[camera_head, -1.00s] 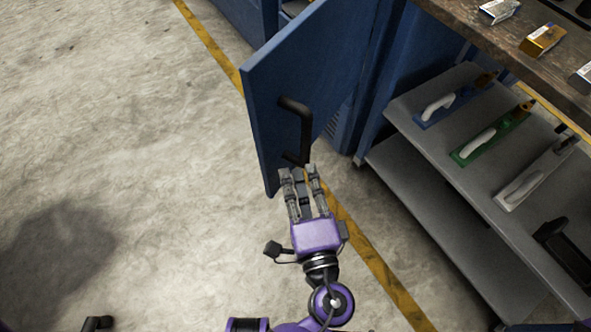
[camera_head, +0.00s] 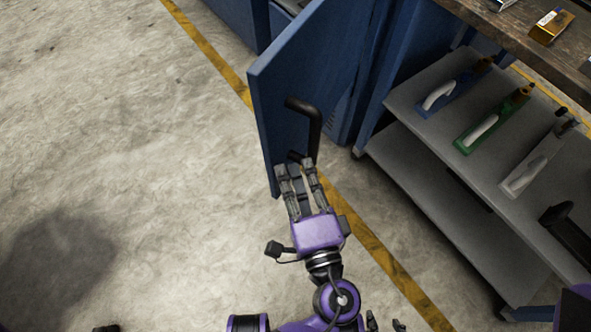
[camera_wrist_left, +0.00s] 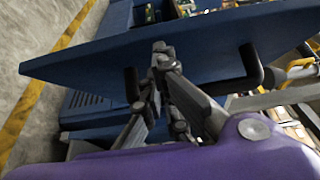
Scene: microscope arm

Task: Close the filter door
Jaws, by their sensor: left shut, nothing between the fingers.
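The blue filter door (camera_head: 313,68) stands swung out from the blue cabinet, with a black bar handle (camera_head: 313,125) on its face. My left gripper (camera_head: 297,168) is shut and empty, its fingertips at the lower end of the handle. In the left wrist view, the door (camera_wrist_left: 95,60) spans the picture, and my left gripper (camera_wrist_left: 164,58) is close to its face, between the two dark handle ends (camera_wrist_left: 251,65). I cannot tell whether it touches. Small dark finger-like tips at the bottom edge of the head view may be my right gripper; their state is unclear.
A yellow floor line (camera_head: 375,250) runs under the door. The concrete floor (camera_head: 130,150) at left is clear.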

